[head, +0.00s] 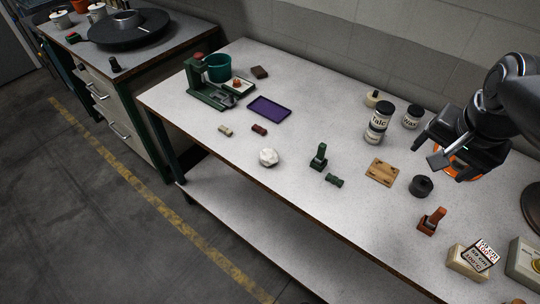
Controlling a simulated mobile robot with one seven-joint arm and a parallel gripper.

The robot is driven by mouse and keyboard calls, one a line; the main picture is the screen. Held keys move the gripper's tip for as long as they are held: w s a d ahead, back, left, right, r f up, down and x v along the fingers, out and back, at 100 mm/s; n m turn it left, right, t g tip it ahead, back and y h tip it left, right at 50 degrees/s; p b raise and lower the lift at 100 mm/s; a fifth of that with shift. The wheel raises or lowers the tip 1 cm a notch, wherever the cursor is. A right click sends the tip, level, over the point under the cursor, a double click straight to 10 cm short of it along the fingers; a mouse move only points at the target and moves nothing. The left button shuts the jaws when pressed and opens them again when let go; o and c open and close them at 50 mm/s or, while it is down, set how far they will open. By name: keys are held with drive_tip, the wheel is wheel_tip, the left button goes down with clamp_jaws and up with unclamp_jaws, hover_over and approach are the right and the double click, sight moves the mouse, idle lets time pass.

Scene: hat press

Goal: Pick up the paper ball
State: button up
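The paper ball (268,157) is white and crumpled. It lies on the grey tabletop near the front edge, left of the middle of the bench. My gripper (431,154) is at the right of the view, above the back right part of the bench. Its dark fingers are spread apart, and I see nothing between them. It is well to the right of the paper ball and apart from it. An orange thing (466,176) is partly hidden behind the gripper.
A small green tool (319,157) and a green piece (334,181) lie right of the ball. Small blocks (259,130) and a purple tray (269,108) lie behind it. A Talc jar (378,122) and a wooden board (382,172) stand between ball and gripper. The tabletop around the ball is clear.

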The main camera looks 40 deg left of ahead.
drive_tip(key=w+a+f+g, duration=0.15)
drive_tip(key=w+a, duration=0.25)
drive_tip(key=a, duration=0.7)
drive_tip(key=m+g+h, duration=0.1)
drive_tip(key=m+g, duration=0.1)
approach(268, 152)
drive_tip(key=shift+w+d, duration=0.15)
drive_tip(key=shift+w, duration=0.15)
drive_tip(key=shift+s+a+f, duration=0.15)
drive_tip(key=shift+a+f, duration=0.1)
drive_tip(key=shift+f, duration=0.05)
wheel_tip(268, 152, down, 10)
drive_tip(key=shift+s+f, duration=0.15)
drive_tip(key=shift+f, duration=0.1)
drive_tip(key=c, duration=1)
